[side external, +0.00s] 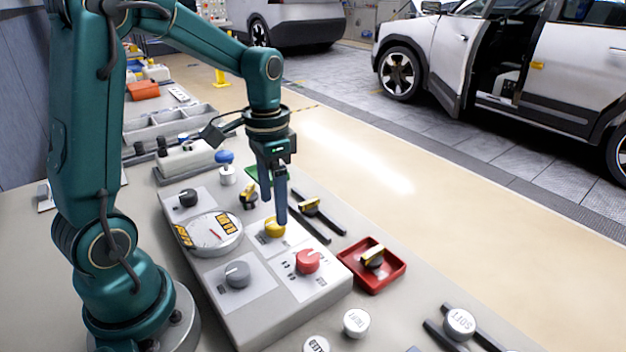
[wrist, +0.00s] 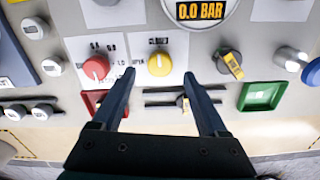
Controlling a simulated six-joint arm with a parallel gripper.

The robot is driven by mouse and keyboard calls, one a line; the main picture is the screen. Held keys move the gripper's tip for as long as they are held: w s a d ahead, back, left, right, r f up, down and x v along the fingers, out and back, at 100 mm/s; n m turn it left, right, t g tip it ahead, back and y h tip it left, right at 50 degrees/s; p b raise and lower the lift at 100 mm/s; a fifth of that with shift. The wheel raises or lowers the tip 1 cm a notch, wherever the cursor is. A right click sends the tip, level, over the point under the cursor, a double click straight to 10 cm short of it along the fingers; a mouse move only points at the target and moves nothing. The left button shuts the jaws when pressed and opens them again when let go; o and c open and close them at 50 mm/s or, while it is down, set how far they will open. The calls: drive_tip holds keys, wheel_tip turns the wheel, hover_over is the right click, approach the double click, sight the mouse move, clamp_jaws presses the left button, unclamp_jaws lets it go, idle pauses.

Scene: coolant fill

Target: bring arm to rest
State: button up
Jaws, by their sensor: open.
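My gripper (side external: 273,205) hangs pointing down over the control panel (side external: 235,325), its jaws open and empty. In the wrist view the two fingers (wrist: 159,75) are spread apart, with the yellow knob (wrist: 159,64) showing between their tips. The yellow knob (side external: 274,228) sits just below the fingers in the side view; I cannot tell the exact gap. The red knob (side external: 307,261) is beside it. The round gauge (side external: 215,233) reads 0.0 BAR in the wrist view (wrist: 200,12).
A red tray (side external: 345,259) holds a yellow-and-black handle (side external: 372,256). A green tray (wrist: 262,96) lies on the other side. Dark rails (side external: 325,217) carry another handle (side external: 309,207). A blue-capped white fitting (side external: 228,175) stands behind. Open floor and cars lie beyond the table.

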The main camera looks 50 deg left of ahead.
drive_tip(key=shift+r, duration=0.8)
drive_tip(key=shift+w+d+r, duration=0.1)
drive_tip(key=shift+d+r, duration=0.1)
drive_tip(key=shift+r, duration=0.15)
drive_tip(key=s+d+r+n+t, duration=0.1)
drive_tip(key=s+d+r+t, duration=0.3)
drive_tip(key=s+d, duration=0.4)
drive_tip(key=shift+s+n+t, duration=0.3)
drive_tip(key=shift+s+t, duration=0.2)
drive_tip(key=shift+t, duration=0.3)
drive_tip(key=shift+d, duration=0.1)
